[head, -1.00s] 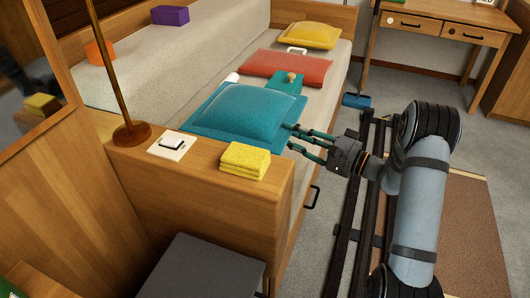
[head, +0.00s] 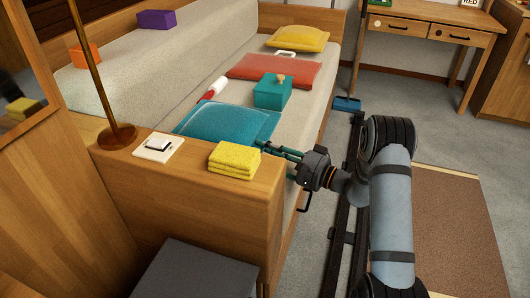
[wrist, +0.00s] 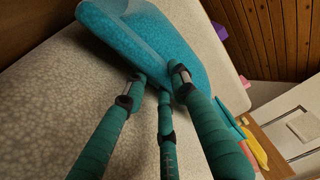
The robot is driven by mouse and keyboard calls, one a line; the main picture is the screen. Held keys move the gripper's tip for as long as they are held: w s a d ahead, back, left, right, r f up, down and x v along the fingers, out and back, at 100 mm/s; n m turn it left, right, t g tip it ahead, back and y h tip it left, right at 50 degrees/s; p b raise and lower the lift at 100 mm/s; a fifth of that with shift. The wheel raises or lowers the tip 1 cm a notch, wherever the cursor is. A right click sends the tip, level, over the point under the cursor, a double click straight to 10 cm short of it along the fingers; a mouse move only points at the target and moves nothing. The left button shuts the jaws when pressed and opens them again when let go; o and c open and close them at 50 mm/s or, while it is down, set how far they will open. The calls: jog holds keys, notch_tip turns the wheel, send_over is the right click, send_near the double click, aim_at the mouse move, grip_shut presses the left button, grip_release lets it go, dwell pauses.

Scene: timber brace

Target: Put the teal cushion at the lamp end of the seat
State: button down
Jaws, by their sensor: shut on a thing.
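The teal cushion (head: 228,124) is at the near end of the beige seat (head: 310,104), just behind the wooden end panel (head: 180,185), which hides its near edge. The lamp's brass base (head: 117,137) stands on top of that panel, to the left of the cushion. My gripper (head: 268,147) is at the cushion's right side, its teal fingers shut on it. In the wrist view the cushion (wrist: 160,40) looks tilted against the pale seat, and the fingertips (wrist: 160,82) meet its edge.
A yellow folded cloth (head: 233,160) and a white switch plate (head: 158,147) are on the end panel. A teal box (head: 272,94), a red-and-white cylinder (head: 215,88), a red cushion (head: 275,70) and a yellow cushion (head: 297,39) are farther along the seat. Bare seat lies beside the teal box.

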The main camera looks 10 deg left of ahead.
jog(key=shift+f, duration=0.15)
jog(key=c, duration=1.5)
grip_release()
jog(key=shift+o, duration=0.5)
jog(key=shift+d+r, duration=0.15)
jog(key=shift+r, duration=0.1)
jog(key=p+v, duration=0.1)
jog(key=v, duration=1)
jog(key=shift+s+d+p, duration=0.2)
jog(key=shift+d+p, duration=0.15)
jog(key=shift+p, duration=0.05)
